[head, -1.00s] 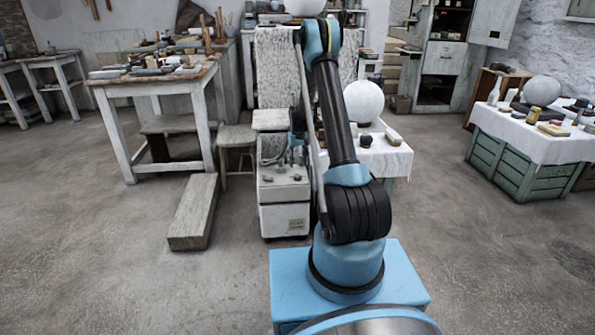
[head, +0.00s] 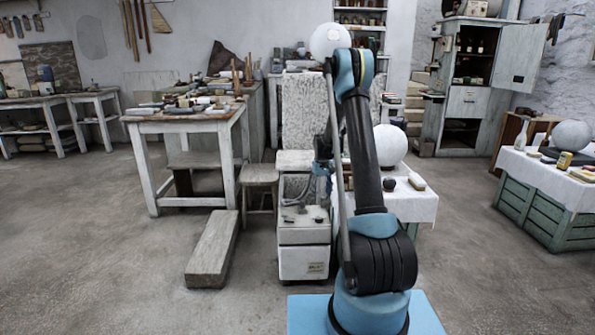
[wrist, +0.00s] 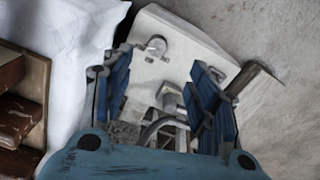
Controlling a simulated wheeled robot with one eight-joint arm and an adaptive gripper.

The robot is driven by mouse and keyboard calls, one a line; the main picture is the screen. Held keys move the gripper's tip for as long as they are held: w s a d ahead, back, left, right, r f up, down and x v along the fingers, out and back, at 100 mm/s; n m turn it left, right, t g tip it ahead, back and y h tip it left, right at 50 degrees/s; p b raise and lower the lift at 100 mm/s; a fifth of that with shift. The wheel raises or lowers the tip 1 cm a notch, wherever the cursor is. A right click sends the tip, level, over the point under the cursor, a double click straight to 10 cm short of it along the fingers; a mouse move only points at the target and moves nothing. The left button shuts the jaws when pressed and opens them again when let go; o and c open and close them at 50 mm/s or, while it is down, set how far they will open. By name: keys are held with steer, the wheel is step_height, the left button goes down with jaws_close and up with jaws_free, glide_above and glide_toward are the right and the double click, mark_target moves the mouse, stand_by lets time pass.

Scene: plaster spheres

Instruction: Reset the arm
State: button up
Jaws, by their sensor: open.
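My gripper (wrist: 165,82) is open in the wrist view, its two blue-lined fingers spread apart with nothing held between them. It points down over a pale, worn machine cabinet with a round knob and a curved hose. In the head view my gripper (head: 322,168) is mostly hidden behind my arm, and only a small blue part shows left of the arm. My arm stands folded upright in front of the cabinet (head: 304,245).
A white-clothed table (head: 415,205) with a plaster sphere (head: 390,146) stands right of the cabinet. A wooden workbench (head: 180,125), a stool (head: 258,176) and a long block (head: 212,250) are at left. Another clothed table (head: 540,175) is far right. Floor is open at left and right.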

steer(key=s+d+r+m+t, duration=0.1)
steer(key=s+r, duration=1)
steer(key=s, duration=0.2)
steer(key=s+d+r, duration=0.2)
steer(key=s+r, duration=0.8)
steer(key=s, duration=0.4)
steer(key=s+f, duration=0.3)
steer(key=s, duration=1)
steer(key=s+f+m+t, duration=0.1)
steer(key=s+f, duration=0.2)
steer(key=s, duration=1.1)
steer(key=shift+s+d+f+m, duration=0.3)
steer(key=shift+d+f, duration=0.05)
steer(key=shift+d, duration=0.05)
steer(key=shift+w+f, duration=0.2)
steer(key=shift+w, duration=0.25)
